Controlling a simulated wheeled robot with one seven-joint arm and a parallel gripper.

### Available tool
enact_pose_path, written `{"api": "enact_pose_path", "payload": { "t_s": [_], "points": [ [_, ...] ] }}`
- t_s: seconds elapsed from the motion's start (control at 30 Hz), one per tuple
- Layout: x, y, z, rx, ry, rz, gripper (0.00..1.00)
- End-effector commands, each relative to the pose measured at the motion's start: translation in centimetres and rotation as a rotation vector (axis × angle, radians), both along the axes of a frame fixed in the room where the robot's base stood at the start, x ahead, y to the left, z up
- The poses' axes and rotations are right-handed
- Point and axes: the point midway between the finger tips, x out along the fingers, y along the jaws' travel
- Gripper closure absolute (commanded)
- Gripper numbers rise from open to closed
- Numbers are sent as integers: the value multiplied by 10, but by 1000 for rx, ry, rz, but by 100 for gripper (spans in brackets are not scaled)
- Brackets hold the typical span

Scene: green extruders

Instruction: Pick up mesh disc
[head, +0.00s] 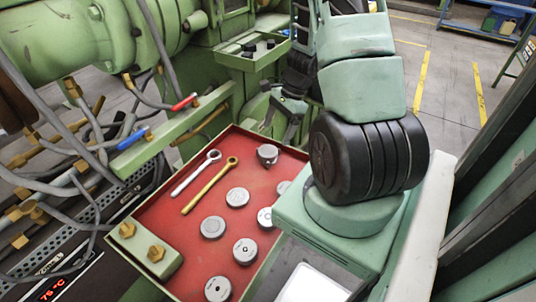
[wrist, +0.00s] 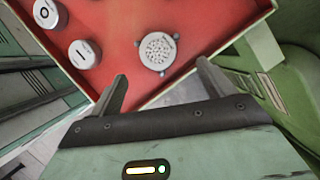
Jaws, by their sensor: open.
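The mesh disc (wrist: 157,49) is a round grey piece with a perforated face and small lugs on its rim. It lies on the red tray floor (wrist: 115,42), near the tray edge. In the head view the mesh disc (head: 267,153) sits near the tray's far right edge. My gripper (wrist: 162,72) is open and empty, its two fingers pointing towards the mesh disc and apart from it. In the head view my gripper (head: 281,123) shows small and dark, just beyond the disc and over the tray edge.
A silver ring-ended tool (head: 195,174) and a yellow one (head: 209,186) lie left of the mesh disc. Green machinery with hoses and a blue-handled valve (head: 133,138) borders the tray on the left.

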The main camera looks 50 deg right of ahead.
Motion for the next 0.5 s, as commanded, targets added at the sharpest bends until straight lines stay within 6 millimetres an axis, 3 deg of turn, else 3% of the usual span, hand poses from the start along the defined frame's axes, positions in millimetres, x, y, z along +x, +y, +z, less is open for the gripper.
{"api": "enact_pose_path", "payload": {
  "t_s": [0.23,0.5],
  "points": [
    [2,8,-18,3,2,1,19],
    [5,22,-52,2,1,1,19]
  ]
}}
